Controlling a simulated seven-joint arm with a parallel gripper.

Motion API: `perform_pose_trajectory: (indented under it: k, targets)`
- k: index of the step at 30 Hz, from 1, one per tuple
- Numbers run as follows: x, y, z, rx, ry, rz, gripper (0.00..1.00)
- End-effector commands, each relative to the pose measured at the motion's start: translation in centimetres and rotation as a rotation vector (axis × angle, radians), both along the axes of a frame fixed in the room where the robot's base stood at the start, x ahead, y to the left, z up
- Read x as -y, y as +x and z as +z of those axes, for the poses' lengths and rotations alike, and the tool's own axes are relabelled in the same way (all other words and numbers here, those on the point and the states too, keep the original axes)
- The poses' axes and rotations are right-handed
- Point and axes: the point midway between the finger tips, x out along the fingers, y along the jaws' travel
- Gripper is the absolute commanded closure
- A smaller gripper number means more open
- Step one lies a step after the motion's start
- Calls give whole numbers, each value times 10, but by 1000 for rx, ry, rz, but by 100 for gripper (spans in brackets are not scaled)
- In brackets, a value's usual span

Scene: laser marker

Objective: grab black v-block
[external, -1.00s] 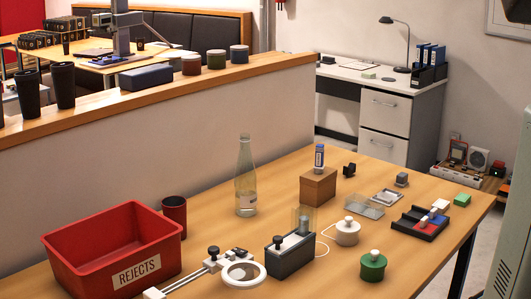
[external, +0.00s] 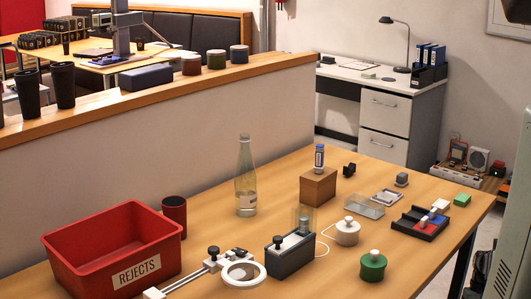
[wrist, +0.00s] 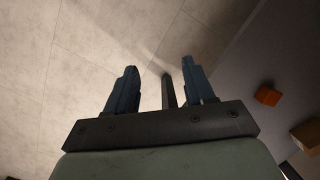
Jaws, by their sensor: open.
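A small black block with a notched outline, which looks like the black v-block (external: 349,170), sits on the wooden table behind and right of a brown box in the external view. It is small there, so its groove is hard to make out. My gripper (wrist: 160,78) shows in the wrist view with its two blue-grey fingers apart and nothing between them. It faces a pale floor or wall surface, and the v-block is not visible in that view. The gripper is outside the external view.
The brown box (external: 318,187) carries a blue-and-white tube. Around it stand a glass bottle (external: 245,180), a clear tray (external: 364,207), a grey block (external: 401,179), a white lidded pot (external: 347,232) and a black divided tray (external: 420,229). A red bin (external: 75,268) stands front left.

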Motion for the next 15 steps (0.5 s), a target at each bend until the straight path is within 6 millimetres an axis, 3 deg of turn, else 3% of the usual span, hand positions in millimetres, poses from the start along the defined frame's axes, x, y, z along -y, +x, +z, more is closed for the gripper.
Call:
perform_pose_trajectory:
  k: [1, 9, 15]
  targets:
    - [16, 18, 10, 25, -5, -10, 47]
    - [89, 88, 70, 140, -33, -4, 47]
    - [129, 138, 122, 208, -51, 80, 47]
